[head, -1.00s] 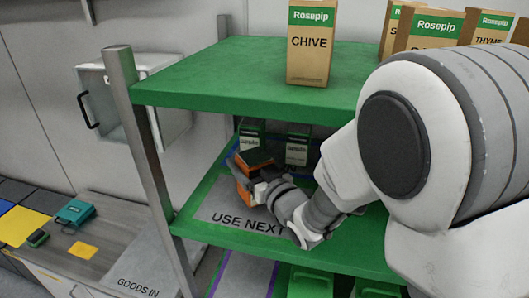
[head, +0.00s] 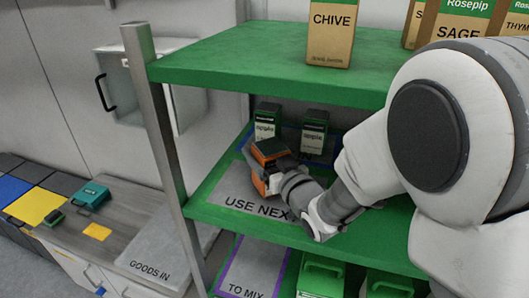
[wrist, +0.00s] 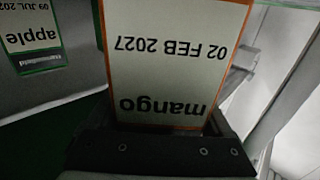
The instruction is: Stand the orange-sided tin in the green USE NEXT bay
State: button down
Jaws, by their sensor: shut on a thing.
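The orange-sided tin (head: 268,152) has a dark lid and shows at the left part of the green middle shelf in the head view. My gripper (head: 272,178) is shut on it. In the wrist view the tin's pale label (wrist: 170,60) reads "mango" and "02 FEB 2027" upside down, with orange edges, above my gripper (wrist: 160,140). The tin is over or on the grey USE NEXT mat (head: 228,192); I cannot tell whether it touches. It looks slightly tilted. My gripper hides its lower part and the mat's right side.
Two green-edged tins stand behind, a left one (head: 266,120) and a right one (head: 314,132); an apple tin (wrist: 32,35) shows in the wrist view. The green top shelf (head: 270,65) is above, and a grey post (head: 160,120) is at left. A TO MIX mat (head: 250,268) is below.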

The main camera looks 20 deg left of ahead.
grip_release()
jog(key=shift+f, duration=0.2)
jog(key=shift+r+p, duration=0.15)
jog(key=shift+p, duration=0.15)
jog(key=shift+r+p, duration=0.25)
jog(key=shift+p, duration=0.1)
jog(key=b+v, duration=0.5)
jog(key=v, duration=0.4)
jog(key=shift+s+d+b, duration=0.1)
jog(key=shift+s+b, duration=0.05)
jog(key=shift+b, duration=0.4)
